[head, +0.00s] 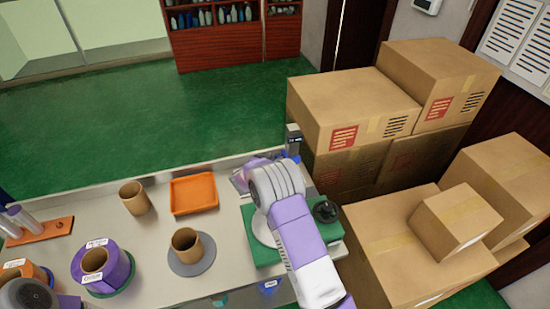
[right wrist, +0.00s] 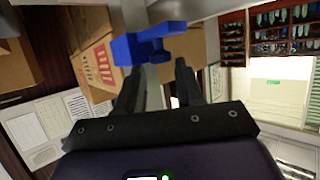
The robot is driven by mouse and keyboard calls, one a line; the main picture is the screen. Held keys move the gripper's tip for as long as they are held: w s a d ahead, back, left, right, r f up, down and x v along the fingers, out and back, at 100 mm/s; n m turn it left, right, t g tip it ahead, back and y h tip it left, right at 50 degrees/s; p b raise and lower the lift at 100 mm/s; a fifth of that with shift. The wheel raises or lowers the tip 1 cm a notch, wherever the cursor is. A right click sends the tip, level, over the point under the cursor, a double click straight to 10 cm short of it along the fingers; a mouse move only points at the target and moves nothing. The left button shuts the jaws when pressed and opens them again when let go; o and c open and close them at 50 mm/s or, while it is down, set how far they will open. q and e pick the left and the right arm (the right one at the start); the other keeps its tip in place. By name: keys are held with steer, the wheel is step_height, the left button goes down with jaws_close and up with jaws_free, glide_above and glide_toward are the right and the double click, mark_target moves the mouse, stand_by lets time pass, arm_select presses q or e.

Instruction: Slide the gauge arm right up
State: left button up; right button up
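The sleeve applicator stands at the right end of the bench on a green base (head: 264,250), with an upright post (head: 293,141) at its back. My right arm covers much of it in the head view. In the right wrist view a bright blue piece (right wrist: 150,46), which looks like the gauge arm, lies just beyond the fingertips. My right gripper (right wrist: 157,75) has its two dark fingers apart, with a gap between them and nothing clearly held. Contact with the blue piece cannot be told. Part of my left arm shows at the bottom left; its fingers do not show.
A brown cup (head: 135,198), an orange tray (head: 194,193), a brown cup (head: 186,243) on a grey disc (head: 198,266) and a purple roll (head: 113,268) stand on the bench. Stacked cartons (head: 352,103) rise close by on the right. Green floor (head: 150,110) lies open behind.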

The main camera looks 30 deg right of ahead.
steer(key=shift+x, duration=1.25)
steer(key=shift+w, duration=0.1)
jaws_close()
